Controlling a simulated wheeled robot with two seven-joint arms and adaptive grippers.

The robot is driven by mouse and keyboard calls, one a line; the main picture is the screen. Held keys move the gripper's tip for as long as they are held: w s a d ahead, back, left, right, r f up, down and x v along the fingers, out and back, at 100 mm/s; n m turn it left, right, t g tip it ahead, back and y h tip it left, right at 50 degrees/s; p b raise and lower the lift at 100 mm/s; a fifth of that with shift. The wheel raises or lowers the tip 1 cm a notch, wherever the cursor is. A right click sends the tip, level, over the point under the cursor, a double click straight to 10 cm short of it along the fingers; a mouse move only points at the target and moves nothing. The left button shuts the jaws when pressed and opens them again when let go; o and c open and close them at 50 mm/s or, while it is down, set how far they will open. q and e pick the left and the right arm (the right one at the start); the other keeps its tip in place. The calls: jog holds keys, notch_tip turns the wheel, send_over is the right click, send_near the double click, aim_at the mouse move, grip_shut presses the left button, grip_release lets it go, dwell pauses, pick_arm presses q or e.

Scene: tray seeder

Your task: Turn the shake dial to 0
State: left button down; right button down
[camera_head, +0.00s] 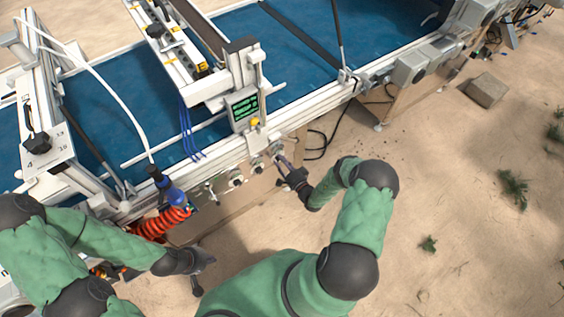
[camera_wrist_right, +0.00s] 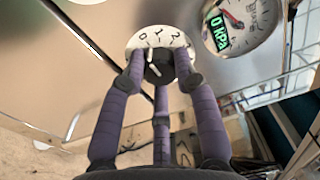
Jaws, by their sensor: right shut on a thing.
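The shake dial shows in the right wrist view as a black knob (camera_wrist_right: 158,68) on a round white scale plate with 0, 1 and 2 readable. A white mark on the knob points up and slightly left, roughly between 0 and 1; the exact setting is hard to tell. My right gripper (camera_wrist_right: 160,76) is shut on the knob, its purple fingers around it. In the head view, my right gripper (camera_head: 281,160) reaches the machine's front rail, and its fingers partly hide the dial. My left gripper (camera_head: 206,270) is empty with fingers spread, low and away from the rail.
A gauge (camera_wrist_right: 238,24) with a green 0 kPa display sits right of the dial. A green-lit screen (camera_head: 243,107) with a yellow button (camera_head: 254,122) stands above the rail. A blue-handled tool (camera_head: 172,190) with an orange coiled hose (camera_head: 160,224) hangs at the left. Sandy ground lies right.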

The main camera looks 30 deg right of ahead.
jog(key=shift+a, duration=0.4)
jog(key=c, duration=0.9)
grip_release()
jog(key=shift+c, duration=0.2)
jog(key=shift+d, duration=0.1)
jog(key=s, duration=1.2)
jog(key=shift+d, duration=0.45)
